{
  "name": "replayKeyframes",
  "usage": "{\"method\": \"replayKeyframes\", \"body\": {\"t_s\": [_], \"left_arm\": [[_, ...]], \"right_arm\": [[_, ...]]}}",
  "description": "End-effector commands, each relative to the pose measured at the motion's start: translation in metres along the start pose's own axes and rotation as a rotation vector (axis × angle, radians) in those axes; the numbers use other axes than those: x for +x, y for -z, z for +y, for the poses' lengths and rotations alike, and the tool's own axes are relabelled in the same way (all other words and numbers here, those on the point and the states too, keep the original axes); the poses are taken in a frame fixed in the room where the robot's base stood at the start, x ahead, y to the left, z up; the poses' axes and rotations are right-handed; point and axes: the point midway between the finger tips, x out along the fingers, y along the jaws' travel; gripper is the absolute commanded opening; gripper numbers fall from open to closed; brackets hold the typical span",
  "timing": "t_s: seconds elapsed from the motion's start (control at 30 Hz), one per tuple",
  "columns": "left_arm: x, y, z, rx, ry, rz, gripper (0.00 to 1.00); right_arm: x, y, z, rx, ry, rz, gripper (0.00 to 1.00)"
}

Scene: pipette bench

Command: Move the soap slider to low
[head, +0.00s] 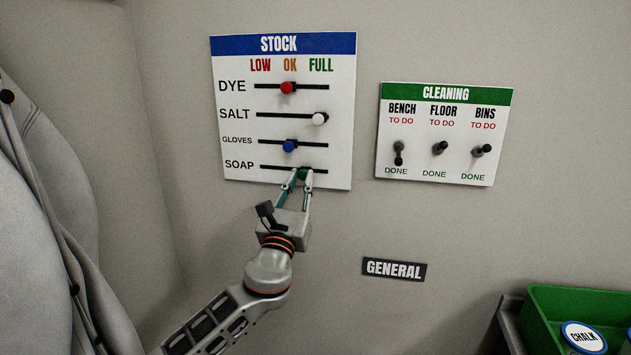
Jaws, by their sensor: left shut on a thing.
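The stock board (235,150) hangs on the wall, with LOW, OK and FULL columns. Its bottom row is the soap row, with a dark horizontal slot. The green soap slider knob (303,173) sits a little right of the slot's middle, between the OK and FULL columns. My left gripper (302,175) reaches up from below and is shut on the knob, its fingers on either side and partly hiding it. My right gripper is not in view.
Above are the red dye knob (287,87) near OK, the white salt knob (320,118) at FULL and the blue gloves knob (289,146) near OK. A cleaning board (440,172) with three switches hangs to the right. A green crate (560,296) stands lower right.

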Motion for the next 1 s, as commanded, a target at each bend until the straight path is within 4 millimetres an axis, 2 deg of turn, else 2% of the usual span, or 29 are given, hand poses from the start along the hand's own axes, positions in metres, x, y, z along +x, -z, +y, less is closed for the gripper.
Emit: {"method": "replayKeyframes", "body": {"t_s": [0.03,0.2,0.3,0.4,0.77,0.8,0.83,0.87,1.0], "left_arm": [[0.001,-0.001,0.021,0.007,-0.007,0.001,0.00],[0.000,0.000,0.069,0.007,-0.006,0.000,0.00],[0.000,0.000,0.090,0.006,-0.005,0.000,0.00],[0.000,0.000,0.102,0.005,-0.005,0.000,0.00],[0.000,-0.001,0.109,0.003,-0.006,-0.001,0.00],[0.000,-0.001,0.109,0.004,-0.007,-0.001,0.22],[0.000,-0.001,0.109,0.004,-0.007,-0.001,0.30],[0.000,-0.001,0.109,0.004,-0.007,-0.001,0.33],[0.000,-0.001,0.108,0.003,-0.005,-0.001,0.33]], "right_arm": [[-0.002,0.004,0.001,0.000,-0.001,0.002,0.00],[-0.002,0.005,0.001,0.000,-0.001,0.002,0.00],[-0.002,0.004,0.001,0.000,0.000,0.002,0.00],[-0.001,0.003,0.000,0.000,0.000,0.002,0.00],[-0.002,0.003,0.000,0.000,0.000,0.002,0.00],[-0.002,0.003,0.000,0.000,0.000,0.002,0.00],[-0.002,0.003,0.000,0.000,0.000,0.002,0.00],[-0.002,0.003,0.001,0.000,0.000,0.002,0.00],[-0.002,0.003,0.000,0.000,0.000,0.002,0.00]]}}
